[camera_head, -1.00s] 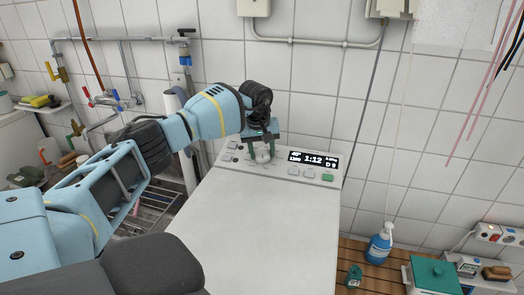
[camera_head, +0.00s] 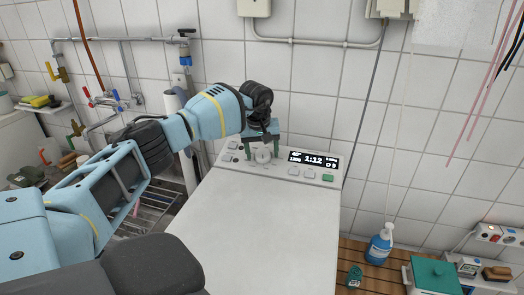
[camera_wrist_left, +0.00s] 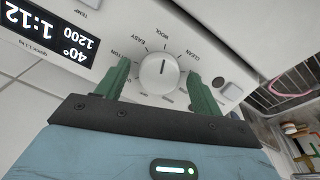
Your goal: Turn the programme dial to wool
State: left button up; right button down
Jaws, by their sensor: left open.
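The programme dial (camera_head: 263,157) is a round pale knob on the control panel (camera_head: 217,159) at the back of the white washing machine (camera_head: 265,225). In the left wrist view the dial (camera_wrist_left: 157,75) faces me, and its dark mark points up at the WOOL label (camera_wrist_left: 168,31). EASY lies to the left of that label and CLEAN to the right. My left gripper (camera_head: 262,150) is open, with one green finger on each side of the dial. A gap shows between the dial and each finger in the left wrist view. My right gripper is out of view.
The lit display (camera_head: 314,160) reads 1:12, with several buttons around it, one green (camera_head: 327,178). A tiled wall stands close behind the machine. Pipes and taps (camera_head: 110,98) are at left. A blue spray bottle (camera_head: 380,245) stands at lower right.

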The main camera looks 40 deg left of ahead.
aim_at(260, 158)
pick_arm(q)
jog(key=shift+s+d+r, duration=0.1)
jog(key=shift+s+r, duration=0.15)
jog(key=shift+r, duration=1.05)
jog(key=shift+s+d+r, duration=0.1)
jog(key=shift+s+r, duration=0.1)
jog(key=shift+r, duration=1.05)
jog(key=shift+s+r, duration=0.25)
jog(key=shift+r, duration=1.05)
jog(key=shift+f, duration=0.15)
